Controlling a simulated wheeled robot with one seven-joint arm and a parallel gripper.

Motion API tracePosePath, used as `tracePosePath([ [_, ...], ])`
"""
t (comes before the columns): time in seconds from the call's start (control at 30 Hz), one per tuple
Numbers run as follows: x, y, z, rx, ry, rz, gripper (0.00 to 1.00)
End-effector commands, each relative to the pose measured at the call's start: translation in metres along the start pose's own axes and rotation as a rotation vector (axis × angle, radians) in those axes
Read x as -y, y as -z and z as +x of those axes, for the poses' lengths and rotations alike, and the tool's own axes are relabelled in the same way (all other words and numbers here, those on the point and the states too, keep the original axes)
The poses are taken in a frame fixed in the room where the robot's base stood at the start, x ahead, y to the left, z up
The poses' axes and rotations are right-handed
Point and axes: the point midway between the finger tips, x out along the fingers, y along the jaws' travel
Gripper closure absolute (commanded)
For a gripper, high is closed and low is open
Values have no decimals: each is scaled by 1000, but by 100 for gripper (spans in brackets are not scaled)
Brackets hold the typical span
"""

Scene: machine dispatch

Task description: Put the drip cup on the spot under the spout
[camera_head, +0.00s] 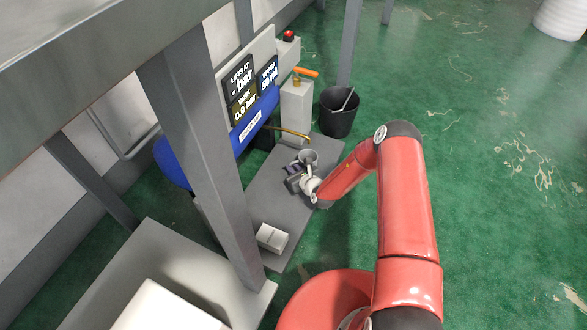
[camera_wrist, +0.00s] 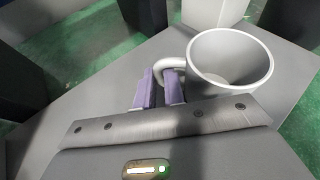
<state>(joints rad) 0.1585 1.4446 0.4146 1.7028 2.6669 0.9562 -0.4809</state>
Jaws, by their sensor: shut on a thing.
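The drip cup (camera_head: 308,155) is a grey mug with a side handle. It is upright and empty as far as I can see, and it also shows in the wrist view (camera_wrist: 224,75). My gripper (camera_head: 291,171) is shut on the cup's handle; its purple finger pads sit on either side of the handle in the wrist view (camera_wrist: 159,84). A thin brass spout (camera_head: 288,132) reaches out from the blue machine, and its tip is just above the cup in the head picture. I cannot tell whether the cup touches the grey plate (camera_head: 265,195). No marked spot is clearly visible.
A white box (camera_head: 272,237) lies on the near end of the plate. A dark bucket (camera_head: 340,112) stands beyond its far right. A grey pillar with an orange handle (camera_head: 305,71) stands behind the spout. A steel post (camera_head: 205,140) rises at left.

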Motion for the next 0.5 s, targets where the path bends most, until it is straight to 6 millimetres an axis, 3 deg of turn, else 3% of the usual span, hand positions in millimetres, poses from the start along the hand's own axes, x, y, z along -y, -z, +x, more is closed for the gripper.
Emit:
tracePosePath([
  [0.33,-1,7,3,0,0,0,100],
  [0.37,-1,7,3,1,0,0,88],
  [0.5,-1,6,3,0,0,0,70],
])
